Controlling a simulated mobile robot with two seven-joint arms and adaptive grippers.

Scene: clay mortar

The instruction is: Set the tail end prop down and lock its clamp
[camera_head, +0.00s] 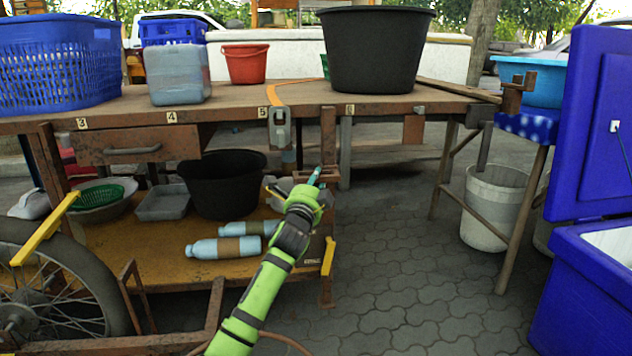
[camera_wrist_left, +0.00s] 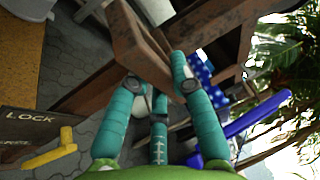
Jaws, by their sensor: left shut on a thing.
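The prop is a rusty brown bar (camera_head: 328,135) at the right end of the cart, below the worktop. My left gripper (camera_head: 313,177) reaches up to it from below. In the left wrist view, its teal fingers (camera_wrist_left: 157,88) are closed on a brown bar (camera_wrist_left: 140,45), one on each side. A yellow clamp lever (camera_head: 328,256) sits low on the cart's right end; it also shows in the left wrist view (camera_wrist_left: 48,156), beside a dark plate marked LOCK (camera_wrist_left: 30,118). The lever is apart from my fingers. The prop's lower contact is hard to make out. My right gripper is out of view.
The worktop (camera_head: 230,108) holds a blue basket (camera_head: 58,65), a red bucket (camera_head: 245,64) and a big black tub (camera_head: 375,50). Bottles (camera_head: 225,247) lie on the lower shelf. A blue cooler (camera_head: 590,290) stands at right. Paving (camera_head: 410,290) between is clear.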

